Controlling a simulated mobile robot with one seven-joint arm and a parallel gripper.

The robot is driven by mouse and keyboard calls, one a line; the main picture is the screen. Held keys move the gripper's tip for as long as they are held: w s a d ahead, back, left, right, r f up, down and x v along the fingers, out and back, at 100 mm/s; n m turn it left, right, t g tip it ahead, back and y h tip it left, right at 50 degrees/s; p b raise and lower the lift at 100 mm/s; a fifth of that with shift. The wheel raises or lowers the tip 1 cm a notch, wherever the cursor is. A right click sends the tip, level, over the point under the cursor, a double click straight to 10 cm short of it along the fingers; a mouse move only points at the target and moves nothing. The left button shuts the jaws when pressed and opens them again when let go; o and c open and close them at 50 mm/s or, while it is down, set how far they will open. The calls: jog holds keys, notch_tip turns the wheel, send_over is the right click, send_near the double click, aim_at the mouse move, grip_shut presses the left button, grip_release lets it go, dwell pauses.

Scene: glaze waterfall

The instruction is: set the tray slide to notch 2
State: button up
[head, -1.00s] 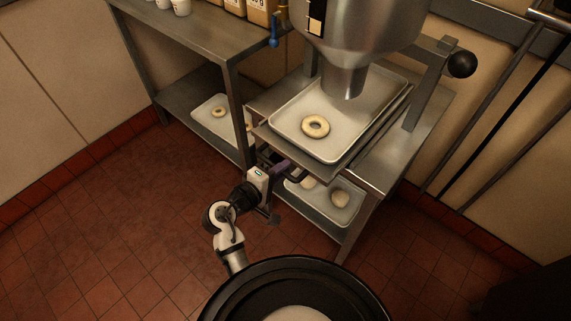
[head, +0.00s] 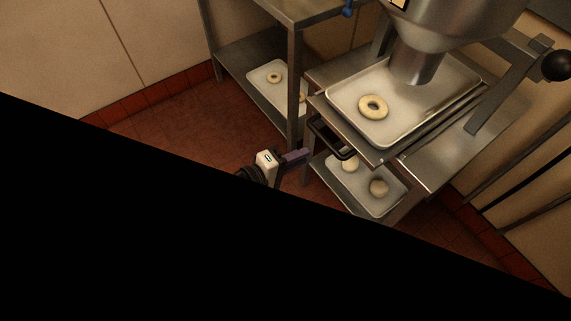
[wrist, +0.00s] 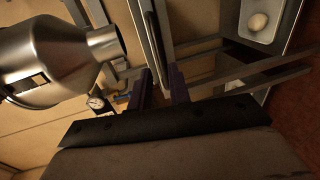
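The tray slide holds a pale metal tray (head: 345,108) with one ring of dough (head: 373,107) on it, under the hopper spout. Its black loop handle (head: 331,138) sticks out at the front left of the slide. My gripper (head: 304,156) is just left of and below the handle in the head view, with a visible gap between them. In the wrist view my gripper (wrist: 158,75) has its two purple fingers apart with nothing between them. A dark bar, seemingly the handle, lies beyond the fingertips. I cannot make out notch marks.
The steel hopper (head: 440,22) hangs over the tray. A lever with a black knob (head: 556,66) is at the right. A lower-shelf tray (head: 363,190) holds dough balls. A steel side table (head: 294,62) stands left. Black covers the lower left of the head view.

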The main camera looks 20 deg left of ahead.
jog(key=v, duration=0.3)
jog(key=shift+s+a+r, duration=0.1)
jog(key=shift+s+a, duration=0.1)
jog(key=shift+s, duration=0.1)
dwell(0.3)
